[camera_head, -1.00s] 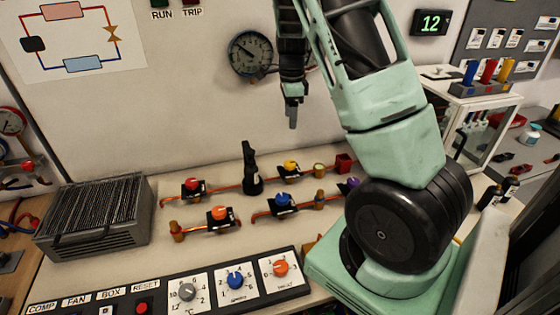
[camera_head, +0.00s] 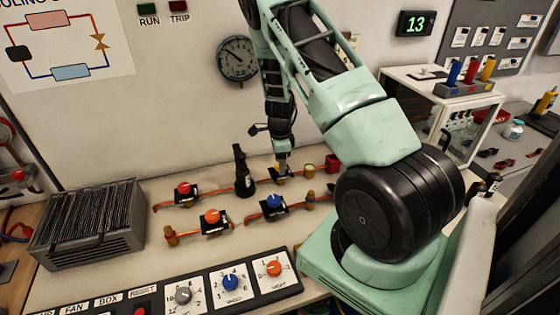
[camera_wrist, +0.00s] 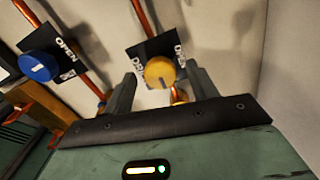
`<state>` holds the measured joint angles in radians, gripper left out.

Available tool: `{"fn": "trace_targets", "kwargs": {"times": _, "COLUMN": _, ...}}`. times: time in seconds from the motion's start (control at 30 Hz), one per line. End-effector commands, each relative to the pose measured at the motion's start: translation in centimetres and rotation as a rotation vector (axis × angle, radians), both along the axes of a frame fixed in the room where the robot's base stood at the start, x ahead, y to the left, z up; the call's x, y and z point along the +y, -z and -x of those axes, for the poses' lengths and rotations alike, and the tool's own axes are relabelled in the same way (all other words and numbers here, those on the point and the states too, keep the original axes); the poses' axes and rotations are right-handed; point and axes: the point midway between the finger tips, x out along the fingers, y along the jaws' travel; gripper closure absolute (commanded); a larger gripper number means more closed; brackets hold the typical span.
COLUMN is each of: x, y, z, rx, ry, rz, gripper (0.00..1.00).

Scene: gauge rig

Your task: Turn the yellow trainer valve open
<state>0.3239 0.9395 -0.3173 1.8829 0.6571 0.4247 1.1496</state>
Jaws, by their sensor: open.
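The yellow trainer valve (camera_wrist: 160,72) has a round knob with a pale line on its face and sits on a black plate on a copper pipe. In the wrist view it lies between the two fingers of my gripper (camera_wrist: 158,84), which are open on either side of it. I cannot tell whether they touch the knob. In the head view my gripper (camera_head: 282,164) points down over the yellow valve (camera_head: 281,171), and its fingers partly hide the knob.
The blue valve (camera_head: 274,201) is nearest in front, also seen in the wrist view (camera_wrist: 38,66). Red (camera_head: 183,188) and orange (camera_head: 212,216) valves stand left. A black upright object (camera_head: 243,172) stands just left of my gripper. The gauge (camera_head: 237,58) hangs on the wall behind.

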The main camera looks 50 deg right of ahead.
Motion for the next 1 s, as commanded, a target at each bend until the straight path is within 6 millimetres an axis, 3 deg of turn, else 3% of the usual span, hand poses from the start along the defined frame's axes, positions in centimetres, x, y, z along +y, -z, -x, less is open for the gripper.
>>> {"fn": "trace_targets", "kwargs": {"times": 0.37, "x": 0.01, "y": 0.61, "z": 0.00, "rx": 0.000, "ry": 0.001, "rz": 0.000, "gripper": 0.42}}
{"fn": "trace_targets", "kwargs": {"times": 0.53, "x": 0.01, "y": 0.60, "z": 0.00, "rx": 0.000, "ry": 0.001, "rz": 0.000, "gripper": 0.87}}
{"fn": "trace_targets", "kwargs": {"times": 1.0, "x": 0.01, "y": 0.73, "z": -0.01, "rx": -0.001, "ry": -0.083, "rz": 0.000, "gripper": 0.87}}
